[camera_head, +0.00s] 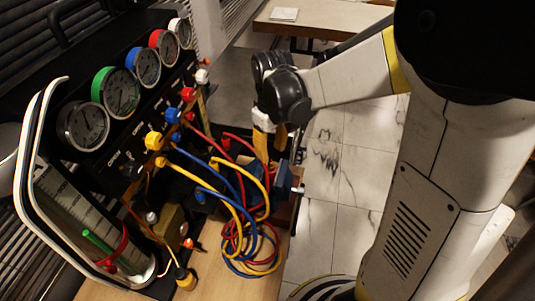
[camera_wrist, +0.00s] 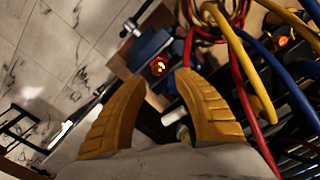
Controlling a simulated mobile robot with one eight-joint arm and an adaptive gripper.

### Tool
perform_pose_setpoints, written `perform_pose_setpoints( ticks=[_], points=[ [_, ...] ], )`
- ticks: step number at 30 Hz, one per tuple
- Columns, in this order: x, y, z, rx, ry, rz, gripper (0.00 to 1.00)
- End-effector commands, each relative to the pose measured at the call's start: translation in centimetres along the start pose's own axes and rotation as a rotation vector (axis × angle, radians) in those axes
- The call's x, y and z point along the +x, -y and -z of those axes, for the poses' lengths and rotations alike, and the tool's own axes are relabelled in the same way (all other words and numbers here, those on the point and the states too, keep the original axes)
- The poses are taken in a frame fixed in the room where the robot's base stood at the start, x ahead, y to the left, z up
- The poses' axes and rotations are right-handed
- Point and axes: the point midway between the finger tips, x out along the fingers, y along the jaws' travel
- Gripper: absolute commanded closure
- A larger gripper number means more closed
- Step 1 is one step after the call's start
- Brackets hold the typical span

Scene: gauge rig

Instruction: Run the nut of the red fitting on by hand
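My gripper (camera_wrist: 161,82) shows in the wrist view as two yellow fingers, spread apart with nothing held between them. In the head view my gripper (camera_head: 264,124) hangs above the hoses, its fingertips hard to make out. The fitting's nut is too small to make out.
Looped yellow (camera_head: 237,212) and blue hoses (camera_head: 235,266) crowd the bench. A blue block (camera_wrist: 153,46) with a glowing orange-red round part lies beyond my fingertips.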

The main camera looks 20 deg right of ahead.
Motion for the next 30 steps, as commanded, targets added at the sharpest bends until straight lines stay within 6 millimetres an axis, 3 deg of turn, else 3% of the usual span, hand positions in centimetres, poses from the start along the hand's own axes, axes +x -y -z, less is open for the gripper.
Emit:
perform_pose_setpoints(
  ticks=[3, 7, 19, 23, 30],
  points=[
    [2.4, 0.0, 0.0, 0.0, 0.0, 0.0, 0.63],
    [3.9, 0.0, 0.0, 0.001, -0.001, 0.0, 0.63],
    [4.6, 0.0, 0.0, 0.001, -0.001, 0.0, 0.63],
    [4.6, 0.0, 0.0, 0.001, -0.001, 0.0, 1.0],
    [4.6, 0.0, 0.0, 0.005, -0.001, 0.0, 1.0]
  ],
)
